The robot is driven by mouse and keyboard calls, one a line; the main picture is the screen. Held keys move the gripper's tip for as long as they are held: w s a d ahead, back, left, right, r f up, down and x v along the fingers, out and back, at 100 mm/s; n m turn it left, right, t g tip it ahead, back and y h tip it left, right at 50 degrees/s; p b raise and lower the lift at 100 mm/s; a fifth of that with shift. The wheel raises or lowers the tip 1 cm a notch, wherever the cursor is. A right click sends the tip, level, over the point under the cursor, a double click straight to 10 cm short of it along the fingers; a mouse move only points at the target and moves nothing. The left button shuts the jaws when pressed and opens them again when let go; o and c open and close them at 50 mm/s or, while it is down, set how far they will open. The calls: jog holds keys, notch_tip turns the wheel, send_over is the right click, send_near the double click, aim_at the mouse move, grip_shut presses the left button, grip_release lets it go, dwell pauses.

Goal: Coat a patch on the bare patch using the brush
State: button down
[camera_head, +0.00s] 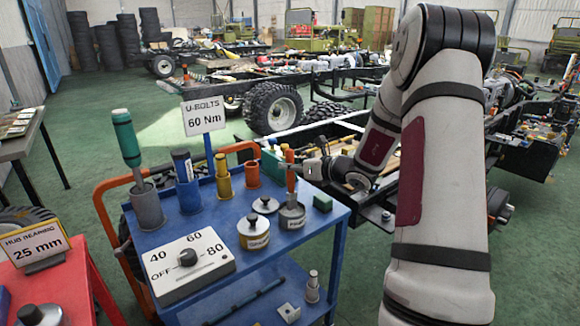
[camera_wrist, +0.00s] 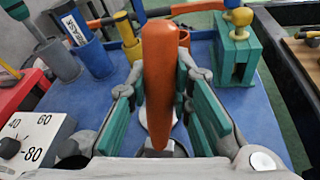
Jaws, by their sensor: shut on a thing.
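The brush has an orange handle (camera_head: 290,178) and stands upright, its lower end at a small grey pot (camera_head: 292,217) on the blue cart. Its bristles are hidden. In the wrist view the orange handle (camera_wrist: 160,75) rises between the green finger pads. My gripper (camera_head: 298,168) reaches in from the right and is shut on the handle; its fingers also show in the wrist view (camera_wrist: 160,95). I cannot make out the bare patch in either view; the nearest black chassis frame (camera_head: 372,207) lies beyond the cart, partly behind my arm.
The blue cart top (camera_head: 222,232) also holds a lidded pot (camera_head: 253,232), a dial box (camera_head: 188,262), a grey cup with a green-handled tool (camera_head: 147,208), and blue and yellow holders. A sign (camera_head: 203,115) stands behind. A red table (camera_head: 50,287) is at left.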

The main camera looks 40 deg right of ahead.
aim_at(291, 156)
jog(key=shift+f+b, duration=0.4)
jog(key=shift+f, duration=0.2)
dwell(1.3)
jog(key=shift+r, duration=0.1)
jog(key=shift+r+p, duration=2.3)
jog(key=shift+r, duration=1.25)
jog(key=shift+s+f, duration=0.1)
